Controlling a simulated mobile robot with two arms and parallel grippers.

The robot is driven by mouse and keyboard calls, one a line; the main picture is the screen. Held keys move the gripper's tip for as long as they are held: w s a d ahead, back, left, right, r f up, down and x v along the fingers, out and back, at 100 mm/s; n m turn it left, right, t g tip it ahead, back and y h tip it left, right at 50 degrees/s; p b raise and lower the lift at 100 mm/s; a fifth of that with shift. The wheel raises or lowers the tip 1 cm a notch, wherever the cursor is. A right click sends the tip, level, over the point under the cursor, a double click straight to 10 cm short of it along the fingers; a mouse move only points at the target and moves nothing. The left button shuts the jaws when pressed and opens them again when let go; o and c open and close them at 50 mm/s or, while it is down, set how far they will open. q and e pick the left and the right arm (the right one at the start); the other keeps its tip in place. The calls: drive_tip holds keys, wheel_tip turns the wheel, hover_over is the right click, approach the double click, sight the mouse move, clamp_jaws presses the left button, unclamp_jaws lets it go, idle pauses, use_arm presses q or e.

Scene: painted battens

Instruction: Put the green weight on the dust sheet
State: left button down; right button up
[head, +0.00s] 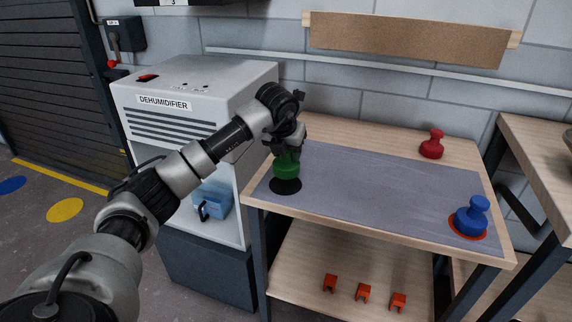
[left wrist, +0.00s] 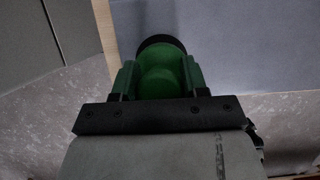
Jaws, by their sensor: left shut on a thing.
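The green weight (head: 287,168) is held upright in my left gripper (head: 288,148), at the left end of the table. My left gripper is shut on its upper part. The grey-blue dust sheet (head: 380,190) covers most of the tabletop. A black round spot (head: 285,187) on the sheet shows just under the weight. I cannot tell whether the weight touches it. In the left wrist view the green weight (left wrist: 162,75) sits between the fingers, with the black spot (left wrist: 160,40) showing beyond it. My right gripper is not in view.
A blue weight (head: 471,217) stands on an orange-red spot at the sheet's right end. A red weight (head: 432,146) stands on bare wood behind the sheet. A dehumidifier (head: 190,105) stands left of the table. The sheet's middle is clear. Orange clips (head: 363,292) lie on the lower shelf.

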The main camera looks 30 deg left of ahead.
sight(286, 164)
use_arm(q)
drive_tip(key=shift+f, duration=1.95)
drive_tip(key=shift+a, duration=0.1)
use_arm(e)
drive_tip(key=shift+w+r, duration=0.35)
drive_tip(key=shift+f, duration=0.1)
use_arm(q)
drive_tip(key=c, duration=1)
unclamp_jaws()
drive_tip(key=shift+f, duration=0.2)
drive_tip(key=o, duration=0.4)
drive_tip(key=shift+s, duration=0.1)
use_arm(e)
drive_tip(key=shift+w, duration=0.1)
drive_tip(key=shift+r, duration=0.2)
